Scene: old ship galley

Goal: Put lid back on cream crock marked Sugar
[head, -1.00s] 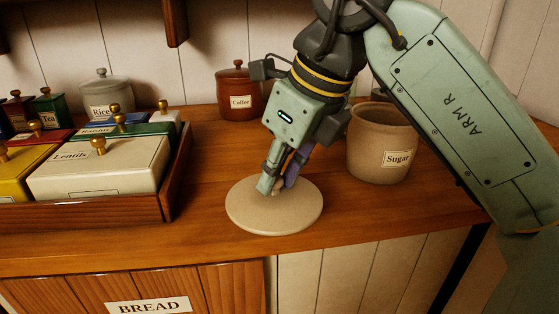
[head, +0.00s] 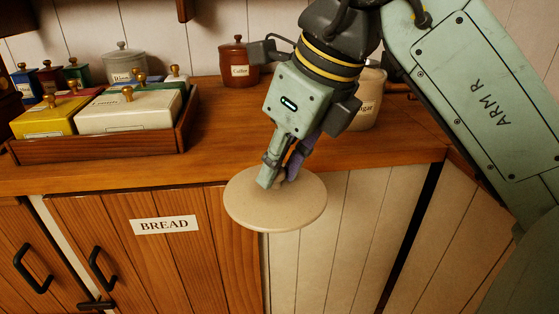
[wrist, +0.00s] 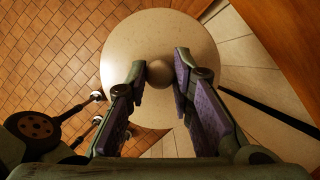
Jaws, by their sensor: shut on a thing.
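The round cream lid (head: 275,212) hangs level in front of the counter's front edge. My gripper (head: 279,180) is shut on the lid's knob and holds it from above. In the wrist view, the fingers of my gripper (wrist: 158,75) are on both sides of the round knob, with the lid (wrist: 155,35) beneath and the floor far below. The cream crock marked Sugar (head: 364,108) stands on the counter, behind and to the right of the lid. My gripper and arm partly cover it, and its opening is mostly hidden.
A brown Coffee jar (head: 239,66) and a grey lidded jar (head: 124,66) stand at the back. A wooden tray (head: 100,150) of labelled tins is at left. The counter middle (head: 225,135) is clear. Below are cupboard doors, one marked BREAD (head: 165,225).

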